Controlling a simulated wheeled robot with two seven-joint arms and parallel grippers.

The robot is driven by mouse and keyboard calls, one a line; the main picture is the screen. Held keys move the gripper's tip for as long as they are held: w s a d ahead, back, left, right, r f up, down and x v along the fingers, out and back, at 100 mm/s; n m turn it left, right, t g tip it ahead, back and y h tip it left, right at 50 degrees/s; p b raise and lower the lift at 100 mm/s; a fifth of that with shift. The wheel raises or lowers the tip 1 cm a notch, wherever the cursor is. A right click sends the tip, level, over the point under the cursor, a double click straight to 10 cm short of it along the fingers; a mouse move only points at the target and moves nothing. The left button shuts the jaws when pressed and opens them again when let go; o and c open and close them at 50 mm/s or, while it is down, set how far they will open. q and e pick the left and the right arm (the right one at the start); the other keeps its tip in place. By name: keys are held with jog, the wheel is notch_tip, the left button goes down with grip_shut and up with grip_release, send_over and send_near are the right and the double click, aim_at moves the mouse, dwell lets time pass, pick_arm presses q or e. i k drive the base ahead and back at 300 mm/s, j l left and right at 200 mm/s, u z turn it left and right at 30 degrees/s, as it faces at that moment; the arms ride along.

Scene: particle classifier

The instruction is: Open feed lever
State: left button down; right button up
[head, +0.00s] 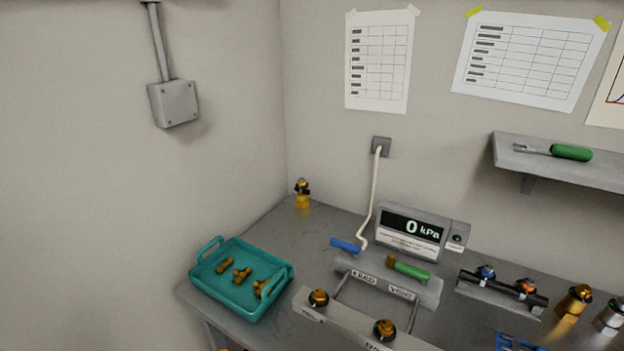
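A grey manifold block (432,293) stands on the grey workbench in the head view. It carries a blue lever (345,245) at its left end and a green lever (408,268) to the right. Two small white labels sit on its front. The left label (363,276), below the blue lever, seems to read FEED, and the right one (401,292) seems to read VENT, but both are small. The blue lever points left, out past the block's end. Neither of my grippers shows in this view.
A pressure display (411,231) reading 0 kPa stands behind the manifold. A front rail (345,322) holds two brass fittings. A teal tray (240,312) with brass fittings is left. A valve rack (500,294) and fittings are right. A shelf (560,163) holds a green-handled tool.

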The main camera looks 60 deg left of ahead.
aim_at(355, 250)
jog(key=u, duration=1.55)
